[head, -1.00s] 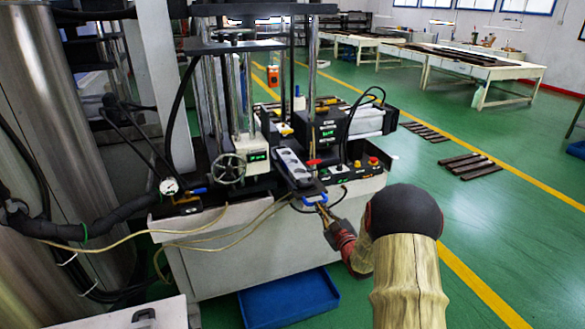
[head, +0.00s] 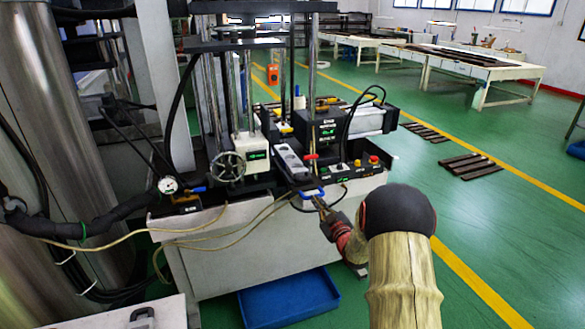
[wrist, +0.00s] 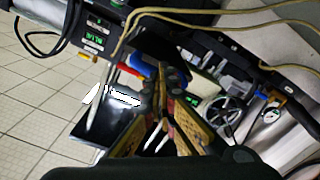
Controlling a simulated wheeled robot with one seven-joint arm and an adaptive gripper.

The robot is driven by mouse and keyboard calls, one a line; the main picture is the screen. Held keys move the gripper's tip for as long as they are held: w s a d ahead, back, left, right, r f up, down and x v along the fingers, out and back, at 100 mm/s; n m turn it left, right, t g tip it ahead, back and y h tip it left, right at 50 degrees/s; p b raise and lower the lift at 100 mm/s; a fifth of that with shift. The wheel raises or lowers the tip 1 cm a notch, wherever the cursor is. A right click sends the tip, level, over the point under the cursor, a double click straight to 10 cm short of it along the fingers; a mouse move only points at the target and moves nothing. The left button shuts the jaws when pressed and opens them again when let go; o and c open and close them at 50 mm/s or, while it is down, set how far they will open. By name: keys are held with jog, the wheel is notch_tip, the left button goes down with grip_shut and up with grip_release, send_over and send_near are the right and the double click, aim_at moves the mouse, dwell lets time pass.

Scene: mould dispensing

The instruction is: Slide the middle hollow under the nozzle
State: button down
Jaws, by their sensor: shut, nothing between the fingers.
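The mould (head: 289,160) is a grey bar with dark hollows along its top, lying on the machine's black bed. Its near end has a blue handle (head: 313,194), which also shows in the wrist view (wrist: 143,72). My gripper (head: 321,206) is shut and empty, its fingertips right at the blue handle; I cannot tell whether they touch it. In the wrist view the gripper (wrist: 164,78) covers part of the handle. The nozzle cannot be made out clearly among the columns above the mould's far end, so I cannot tell which hollow is below it.
A control panel with buttons (head: 356,169) sits right of the mould. A handwheel (head: 227,167) and a gauge (head: 168,185) are on the left. Thin hoses (head: 250,222) hang across the machine's front. A blue tray (head: 288,300) lies on the floor below.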

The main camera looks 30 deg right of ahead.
jog(key=b+x, duration=0.2)
jog(key=x, duration=0.4)
dwell(0.5)
jog(key=shift+b+x, duration=0.35)
jog(key=shift+x, duration=0.6)
dwell(0.8)
jog(key=shift+s, duration=0.15)
send_near(310, 190)
jog(key=x, duration=0.3)
jog(key=shift+a, duration=0.1)
dwell(0.3)
